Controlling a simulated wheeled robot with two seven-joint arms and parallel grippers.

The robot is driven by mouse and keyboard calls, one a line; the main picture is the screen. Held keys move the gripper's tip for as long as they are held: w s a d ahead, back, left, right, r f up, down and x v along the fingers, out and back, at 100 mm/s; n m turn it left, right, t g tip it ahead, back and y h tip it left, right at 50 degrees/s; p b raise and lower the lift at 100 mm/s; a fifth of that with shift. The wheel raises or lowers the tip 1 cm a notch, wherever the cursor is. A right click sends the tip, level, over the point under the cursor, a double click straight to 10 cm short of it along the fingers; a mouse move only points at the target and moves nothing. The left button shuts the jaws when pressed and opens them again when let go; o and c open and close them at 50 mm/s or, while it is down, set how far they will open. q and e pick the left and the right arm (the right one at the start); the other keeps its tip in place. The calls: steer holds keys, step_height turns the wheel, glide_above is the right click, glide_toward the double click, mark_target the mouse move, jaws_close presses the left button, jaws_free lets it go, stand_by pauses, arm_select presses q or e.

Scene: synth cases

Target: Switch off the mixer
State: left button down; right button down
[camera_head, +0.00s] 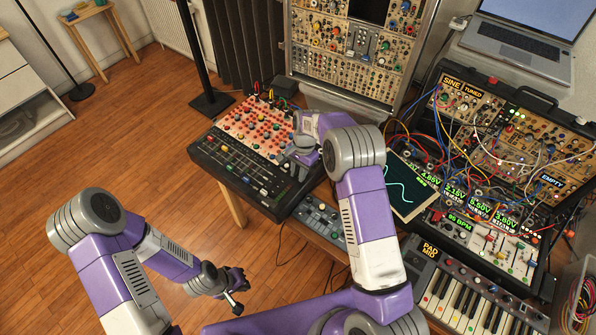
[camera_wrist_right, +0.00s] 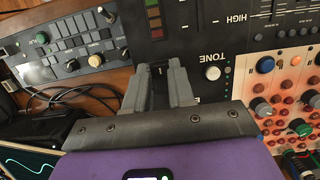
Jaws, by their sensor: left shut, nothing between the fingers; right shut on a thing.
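The mixer (camera_head: 228,163) is a wide black desk with sliders, with a pink panel of red and white knobs at its back. It stands left of centre in the head view. My right gripper (camera_head: 301,166) is at its right side; the arm hides part of that edge. In the right wrist view my right gripper (camera_wrist_right: 163,70) has its fingers down against the black face, beside a white knob (camera_wrist_right: 212,73) labelled TONE. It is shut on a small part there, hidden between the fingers. My left gripper (camera_head: 237,300) is shut and empty, low over the floor, away from the mixer.
A small grey box with knobs (camera_head: 321,218) sits right of the mixer; it also shows in the right wrist view (camera_wrist_right: 68,45). A screen (camera_head: 405,190), patched modular racks (camera_head: 500,135) and a keyboard (camera_head: 470,305) crowd the right. Open wooden floor (camera_head: 120,145) lies left.

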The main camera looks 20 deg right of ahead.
steer(key=shift+w+d+y, duration=0.1)
steer(key=shift+y, duration=0.2)
steer(key=c, duration=1)
jaws_free()
steer(key=shift+o, duration=0.2)
steer(key=shift+r, duration=0.1)
steer(key=v, duration=0.7)
steer(key=shift+r+p, duration=0.25)
steer(key=shift+p, duration=0.2)
steer(key=shift+w, duration=0.15)
